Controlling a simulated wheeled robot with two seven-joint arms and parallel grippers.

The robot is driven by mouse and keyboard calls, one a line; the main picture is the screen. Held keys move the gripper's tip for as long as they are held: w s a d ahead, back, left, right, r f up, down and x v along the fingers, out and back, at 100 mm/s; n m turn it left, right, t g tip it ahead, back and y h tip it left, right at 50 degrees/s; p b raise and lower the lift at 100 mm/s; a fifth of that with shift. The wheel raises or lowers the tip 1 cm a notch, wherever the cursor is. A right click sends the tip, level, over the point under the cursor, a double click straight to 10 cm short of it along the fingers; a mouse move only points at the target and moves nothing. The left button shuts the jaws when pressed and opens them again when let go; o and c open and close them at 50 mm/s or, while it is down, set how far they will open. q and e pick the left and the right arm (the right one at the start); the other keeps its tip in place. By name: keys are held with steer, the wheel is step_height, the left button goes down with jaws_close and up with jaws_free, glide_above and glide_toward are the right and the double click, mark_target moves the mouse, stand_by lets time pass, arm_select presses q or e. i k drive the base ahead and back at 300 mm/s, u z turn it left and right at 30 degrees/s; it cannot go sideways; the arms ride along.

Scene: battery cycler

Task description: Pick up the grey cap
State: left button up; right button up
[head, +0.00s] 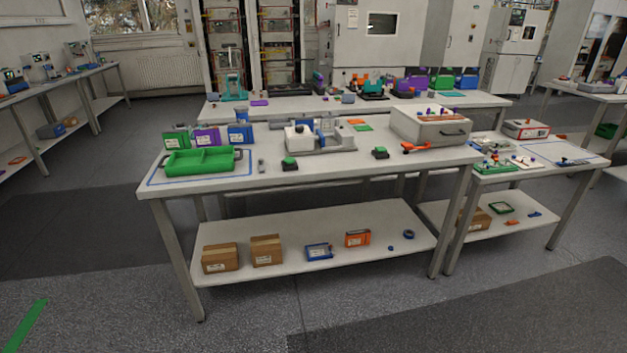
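A small grey piece (262,166) stands on the front white table, just right of the green tray; it may be the grey cap, but it is too small to tell. Another small grey item (348,98) sits on the back table. Neither of my grippers is in view, and nothing is seen touching these pieces.
The front table (330,168) holds a green tray (203,162), coloured boxes, a white-and-blue device (318,137), green-and-black pieces and a beige drawer unit (430,127). Its lower shelf (320,228) carries cartons. The floor in front (250,315) is clear.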

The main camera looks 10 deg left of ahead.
mark_target(209, 136)
steer(key=u, duration=0.25)
steer(key=k, duration=0.15)
steer(key=z, duration=1.3)
steer(key=i, duration=1.7)
steer(key=u, duration=1.15)
steer(key=i, duration=0.6)
steer(key=u, duration=0.7)
